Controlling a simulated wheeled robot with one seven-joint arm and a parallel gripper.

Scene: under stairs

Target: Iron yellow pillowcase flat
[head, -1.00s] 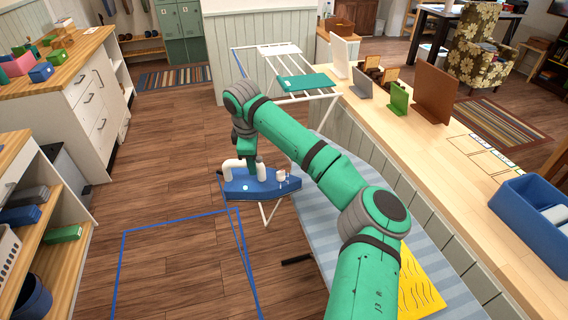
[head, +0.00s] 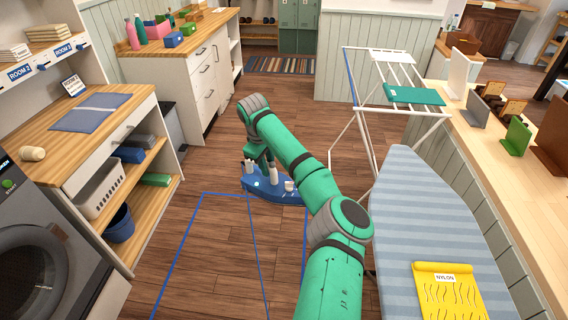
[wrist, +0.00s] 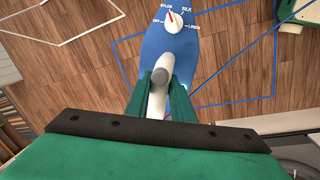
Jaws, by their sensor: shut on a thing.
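The yellow pillowcase (head: 447,293) lies on the right-hand ironing board (head: 409,215), near its close end. It has dark wavy crease lines and a white label reading NYLON. My gripper (wrist: 160,85) is shut on the white handle of the blue iron (head: 272,189), held out over the floor to the left of the board. In the wrist view the iron (wrist: 190,60) shows a white dial with NYLON, SILK, LINEN and OFF around it; a red mark on the dial points up, near NYLON.
A drying rack (head: 403,92) with a green cloth stands beyond the board. A wooden counter (head: 500,140) with upright panels runs along the right. Left are a shelf unit (head: 110,150) and a washing machine (head: 40,260). A blue outline (head: 205,194) marks open floor.

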